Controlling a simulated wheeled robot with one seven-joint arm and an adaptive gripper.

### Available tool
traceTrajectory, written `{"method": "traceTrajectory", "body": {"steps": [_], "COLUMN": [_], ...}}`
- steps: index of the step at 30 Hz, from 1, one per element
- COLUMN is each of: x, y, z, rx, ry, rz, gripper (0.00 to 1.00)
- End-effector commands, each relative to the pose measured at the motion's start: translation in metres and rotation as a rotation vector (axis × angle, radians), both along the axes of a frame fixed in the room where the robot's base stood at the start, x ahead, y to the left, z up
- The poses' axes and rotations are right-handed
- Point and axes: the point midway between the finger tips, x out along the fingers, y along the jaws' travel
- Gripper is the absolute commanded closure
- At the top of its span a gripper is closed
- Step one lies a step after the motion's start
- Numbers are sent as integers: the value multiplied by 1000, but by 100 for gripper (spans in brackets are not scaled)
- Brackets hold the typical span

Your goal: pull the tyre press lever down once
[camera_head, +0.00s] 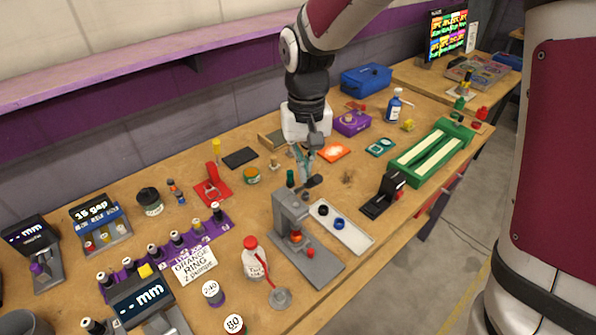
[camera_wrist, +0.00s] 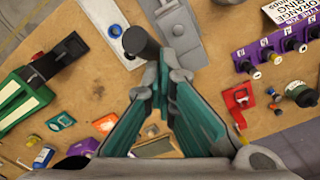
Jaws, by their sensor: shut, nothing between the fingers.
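The grey tyre press (camera_head: 284,208) stands near the front of the bench, its flat base plate (camera_head: 325,272) towards the viewer. Its lever ends in a dark knob (camera_head: 314,181) beside the top of the press. A red part sits low on the press. My gripper (camera_head: 304,177) points down, shut and empty, with its teal fingers close by the knob. In the wrist view the shut fingertips (camera_wrist: 163,72) lie just beside the dark knob (camera_wrist: 141,43). The grey press (camera_wrist: 178,28) is beyond them. I cannot tell whether the fingers touch the lever.
A white tray (camera_head: 355,238) with a blue and a black tyre lies right of the press. A white bottle with red cap (camera_head: 254,262) and a purple rack (camera_head: 210,231) are left.

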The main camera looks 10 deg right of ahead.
Motion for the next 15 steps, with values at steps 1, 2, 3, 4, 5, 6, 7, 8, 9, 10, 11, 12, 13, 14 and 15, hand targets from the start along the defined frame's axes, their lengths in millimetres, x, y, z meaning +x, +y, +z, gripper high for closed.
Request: {"method": "traceTrajectory", "body": {"steps": [1, 2, 3, 4, 5, 6, 7, 8, 9, 10, 11, 12, 13, 14, 15], "x": [-3, -3, -5, -6, -7, -8, -8, -9, -10, -11, -11, -12, -12, -12, -12], "y": [-1, -2, -3, -3, -4, -5, -5, -6, -7, -7, -7, -8, -8, -8, -8], "z": [0, -1, -1, -2, -2, -3, -3, -4, -4, -5, -5, -5, -6, -6, -6], "rx": [-1, -1, -1, -1, -1, -1, -1, -1, -1, -1, -1, -1, -1, -1, -1], "ry": [2, 3, 3, 3, 4, 4, 3, 3, 3, 2, 3, 3, 3, 3, 3], "rz": [-1, -1, -1, -1, -1, -1, -1, 0, 0, 0, 0, 0, 0, 0, 0], "gripper": [100, 100, 100, 100, 100, 100, 100, 100, 100, 100, 100, 100, 100, 100, 100]}}
